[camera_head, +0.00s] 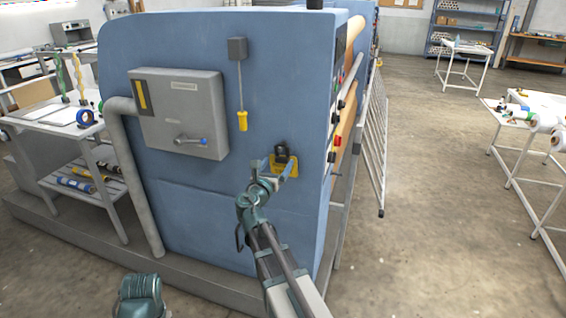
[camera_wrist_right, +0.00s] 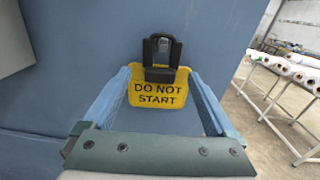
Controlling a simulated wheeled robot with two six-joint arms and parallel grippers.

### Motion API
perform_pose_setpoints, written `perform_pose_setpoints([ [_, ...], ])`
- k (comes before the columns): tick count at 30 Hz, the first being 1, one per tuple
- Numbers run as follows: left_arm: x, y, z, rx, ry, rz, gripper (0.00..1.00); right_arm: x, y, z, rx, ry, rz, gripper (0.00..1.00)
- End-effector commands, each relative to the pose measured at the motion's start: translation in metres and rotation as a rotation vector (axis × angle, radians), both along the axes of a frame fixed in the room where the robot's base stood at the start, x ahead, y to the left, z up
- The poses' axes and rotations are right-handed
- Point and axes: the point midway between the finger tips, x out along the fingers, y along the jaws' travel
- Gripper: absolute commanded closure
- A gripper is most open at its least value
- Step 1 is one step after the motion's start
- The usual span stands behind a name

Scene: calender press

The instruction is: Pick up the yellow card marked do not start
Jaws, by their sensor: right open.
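The yellow card (camera_head: 303,163) sits on the blue machine side, near its right edge. In the right wrist view the yellow card (camera_wrist_right: 158,94) reads "DO NOT START" and is upright, facing the camera. A black holder or clip (camera_wrist_right: 160,58) covers its upper middle; it also shows in the head view (camera_head: 282,151). My right gripper (camera_head: 275,167) is open in front of the card. In the right wrist view its blue fingers (camera_wrist_right: 160,75) stand on either side of the card, with nothing gripped. Whether the fingertips touch the panel cannot be told. My left gripper is not in view.
A grey switch box (camera_head: 180,112) with a handle is left of the card. A yellow-handled tool (camera_head: 241,90) hangs above left. A barred guard (camera_head: 372,140) stands right of the machine. Tables with rolls (camera_head: 545,120) stand at far right, with open floor between.

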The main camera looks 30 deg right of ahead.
Motion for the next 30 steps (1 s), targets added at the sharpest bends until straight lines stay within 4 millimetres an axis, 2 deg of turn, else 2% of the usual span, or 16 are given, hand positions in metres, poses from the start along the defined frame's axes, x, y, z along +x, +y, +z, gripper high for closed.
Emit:
perform_pose_setpoints([
  [3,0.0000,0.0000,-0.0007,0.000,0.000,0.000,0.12,0.0103,-0.0124,-0.0007,0.000,0.000,-0.003,0.09],
  [10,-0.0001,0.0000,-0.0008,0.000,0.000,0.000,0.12,0.0100,-0.0129,-0.0007,0.000,0.000,-0.001,0.09],
  [25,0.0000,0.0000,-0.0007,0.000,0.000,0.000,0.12,0.0099,-0.0127,-0.0007,0.000,0.000,-0.001,0.98],
  [30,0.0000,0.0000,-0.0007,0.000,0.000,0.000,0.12,0.0099,-0.0127,-0.0006,0.000,0.000,-0.001,0.98],
])
